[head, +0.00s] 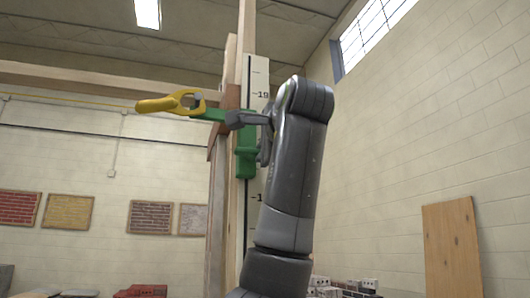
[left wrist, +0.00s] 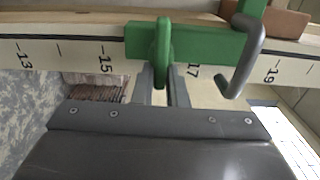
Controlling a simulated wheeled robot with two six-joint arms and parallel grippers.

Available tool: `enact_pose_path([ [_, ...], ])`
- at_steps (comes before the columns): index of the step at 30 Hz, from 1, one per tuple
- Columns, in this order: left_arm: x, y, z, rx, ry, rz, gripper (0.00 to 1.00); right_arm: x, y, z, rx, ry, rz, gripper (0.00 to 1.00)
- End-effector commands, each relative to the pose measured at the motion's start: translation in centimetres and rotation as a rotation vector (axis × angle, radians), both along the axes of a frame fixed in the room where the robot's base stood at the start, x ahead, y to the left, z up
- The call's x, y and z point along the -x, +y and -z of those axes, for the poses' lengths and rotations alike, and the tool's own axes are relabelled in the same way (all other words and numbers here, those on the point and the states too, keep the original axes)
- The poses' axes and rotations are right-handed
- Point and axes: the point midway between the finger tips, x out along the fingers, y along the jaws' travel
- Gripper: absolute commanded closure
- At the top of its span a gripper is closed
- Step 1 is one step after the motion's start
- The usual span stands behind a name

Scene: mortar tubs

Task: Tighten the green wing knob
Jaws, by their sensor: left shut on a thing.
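The green wing knob (left wrist: 163,52) stands edge-on on a green sliding block (left wrist: 205,42) in the left wrist view. The block also shows on the upright scale in the head view (head: 245,160). My left gripper (left wrist: 162,88) is shut on the knob, one finger on each side of it. In the head view my left gripper (head: 264,152) is at the block's right side, mostly behind my arm, and the knob is hidden there. A grey bent rod (left wrist: 245,60) sits beside the block, near the 19 mark. My right gripper is in neither view.
The pale scale strip (head: 257,75) runs up a wooden post. A green arm (head: 210,113) reaches left from the block to a yellow looped piece (head: 172,103). A wooden board (head: 452,250) leans on the right wall. Brick panels hang at the left.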

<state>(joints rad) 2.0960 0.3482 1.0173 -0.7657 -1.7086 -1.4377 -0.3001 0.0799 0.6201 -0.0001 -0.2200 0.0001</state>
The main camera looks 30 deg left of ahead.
Motion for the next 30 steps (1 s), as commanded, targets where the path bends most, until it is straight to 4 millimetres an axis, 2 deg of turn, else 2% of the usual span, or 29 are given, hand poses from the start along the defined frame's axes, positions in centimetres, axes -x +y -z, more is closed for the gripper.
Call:
enact_pose_path([
  [1, 0.3, 0.2, -0.5, -0.007, -0.012, -0.002, 1.0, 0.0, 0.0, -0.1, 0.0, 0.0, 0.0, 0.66],
  [8, 0.4, 0.2, -0.6, -0.007, -0.013, -0.002, 1.0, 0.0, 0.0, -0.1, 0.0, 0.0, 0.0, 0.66],
  [9, 0.4, 0.2, -0.6, -0.007, -0.013, -0.002, 0.85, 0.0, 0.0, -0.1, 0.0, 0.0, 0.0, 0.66],
  [14, 0.3, 0.1, -0.4, -0.005, -0.011, -0.002, 0.64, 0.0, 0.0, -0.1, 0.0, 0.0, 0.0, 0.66],
  [15, 0.3, 0.1, -0.4, -0.004, -0.01, -0.002, 0.63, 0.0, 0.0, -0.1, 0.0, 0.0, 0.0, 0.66],
  [24, 0.3, -0.2, -0.2, -0.003, -0.007, 0.0, 0.63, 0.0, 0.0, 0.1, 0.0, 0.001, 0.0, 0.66],
  [30, 2.1, -2.3, 0.1, -0.005, -0.008, 0.003, 0.63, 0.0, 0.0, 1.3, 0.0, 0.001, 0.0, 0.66],
])
